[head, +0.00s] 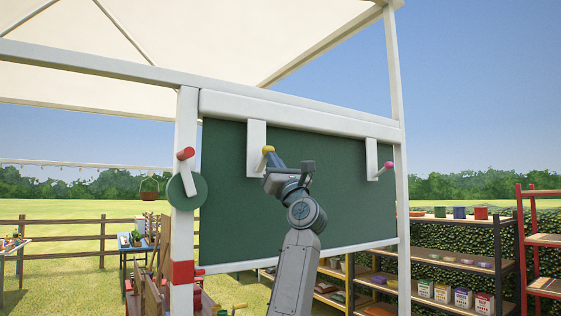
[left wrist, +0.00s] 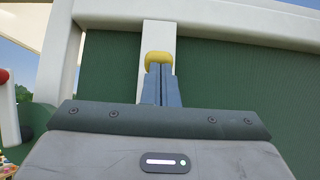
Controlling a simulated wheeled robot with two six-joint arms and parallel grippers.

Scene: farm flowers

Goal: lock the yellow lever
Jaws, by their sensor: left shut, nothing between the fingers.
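The yellow lever (head: 267,150) is a yellow knob on a white upright bracket (head: 256,135) at the top of the green board. My left gripper (head: 271,160) is raised in front of it, with its fingertips at or just below the knob. In the left wrist view the yellow knob (left wrist: 158,59) shows right above the tips of my closed blue-grey fingers (left wrist: 160,84). I cannot tell whether they touch. Nothing is seen between the fingers. The lever's shaft is mostly hidden behind my gripper. My right gripper is in neither view.
A pink-knobbed lever (head: 388,165) sits on a second white bracket to the right. A red-handled crank (head: 186,155) with a green disc is on the left post. The green board (head: 345,190) lies close behind my gripper. Shelves (head: 440,262) stand at the right.

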